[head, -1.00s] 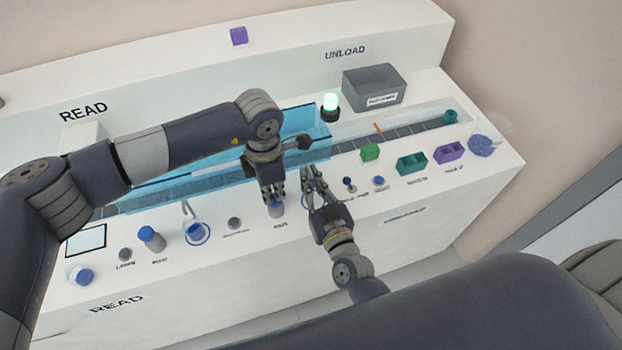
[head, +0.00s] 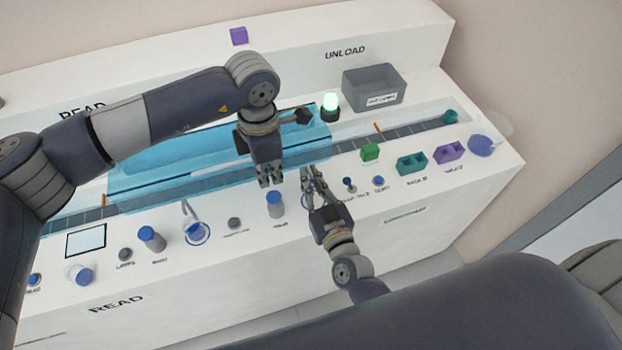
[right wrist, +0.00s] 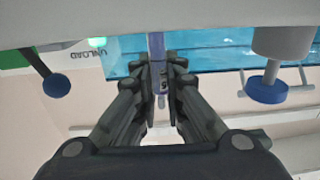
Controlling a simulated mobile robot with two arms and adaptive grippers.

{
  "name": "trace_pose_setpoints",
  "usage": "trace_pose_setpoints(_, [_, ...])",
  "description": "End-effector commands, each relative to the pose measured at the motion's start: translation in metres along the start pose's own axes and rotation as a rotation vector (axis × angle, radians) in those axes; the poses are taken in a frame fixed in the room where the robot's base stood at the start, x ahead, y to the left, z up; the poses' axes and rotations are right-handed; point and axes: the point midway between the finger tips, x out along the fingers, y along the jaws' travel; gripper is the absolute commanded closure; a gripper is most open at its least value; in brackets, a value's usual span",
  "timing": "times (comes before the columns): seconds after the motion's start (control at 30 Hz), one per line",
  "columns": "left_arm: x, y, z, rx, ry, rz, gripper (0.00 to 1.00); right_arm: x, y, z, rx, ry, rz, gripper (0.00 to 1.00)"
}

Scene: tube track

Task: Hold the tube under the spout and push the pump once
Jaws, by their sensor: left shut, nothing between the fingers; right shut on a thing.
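The blue-topped pump (head: 275,204) stands upright on the white bench. It also shows upside down in the right wrist view (right wrist: 268,70). My left gripper (head: 267,184) is shut and empty, above and behind the pump's top, with a gap between them. My right gripper (head: 309,174) is shut to the right of the pump. In the right wrist view its fingers (right wrist: 159,88) close on the narrow, pale bluish tube (right wrist: 157,50), which has a dark mark. In the head view the tube is too small to make out. I cannot tell the spout apart from the fingers there.
A blue translucent cover (head: 165,183) lies over the track behind the pump. Left are a ringed fixture (head: 197,233) and a blue-topped cylinder (head: 152,239). A grey bin (head: 374,88) stands behind.

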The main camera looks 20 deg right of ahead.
Motion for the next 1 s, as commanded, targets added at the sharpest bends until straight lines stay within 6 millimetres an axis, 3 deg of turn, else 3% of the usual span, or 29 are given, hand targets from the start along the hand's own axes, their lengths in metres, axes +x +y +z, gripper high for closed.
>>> trace_pose_setpoints(0.37, [-0.002,0.0,0.0,0.0,0.0,0.0,1.0,-0.001,0.0,0.0,0.0,0.0,0.0,1.0])
trace_pose_setpoints(1.0, [-0.013,0.0,0.0,0.0,0.0,-0.001,1.0,-0.033,-0.001,-0.002,-0.001,-0.001,-0.001,1.0])
